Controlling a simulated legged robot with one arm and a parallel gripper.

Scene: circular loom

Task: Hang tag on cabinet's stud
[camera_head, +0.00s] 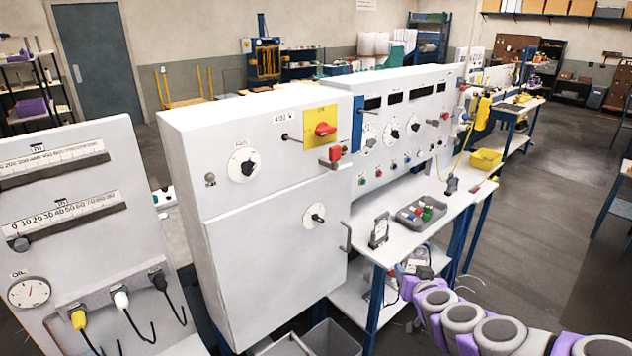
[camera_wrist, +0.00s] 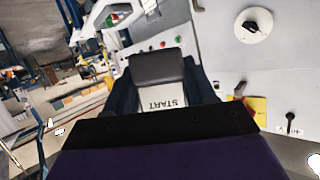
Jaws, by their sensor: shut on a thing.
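The tag (camera_wrist: 163,101) is a pale plate with the word START, upside down in the wrist view. My gripper (camera_wrist: 158,84) is shut on it, and the dark jaws cover part of it. The white cabinet (camera_head: 262,190) stands in the middle of the head view. Its dark stud (camera_head: 285,137) sticks out left of the yellow plate with the red switch. In the wrist view the stud (camera_wrist: 290,120) shows at the lower right, apart from the tag. My arm enters the head view at the lower right, and the tag is not clearly made out there.
A workbench (camera_head: 362,243) right of the cabinet carries a grey tray (camera_head: 420,221) of coloured parts and a small white-and-dark object (camera_head: 380,231). A red padlock-like piece (camera_head: 335,155) and a door handle (camera_head: 347,237) project from the cabinet. Open floor lies at the right.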

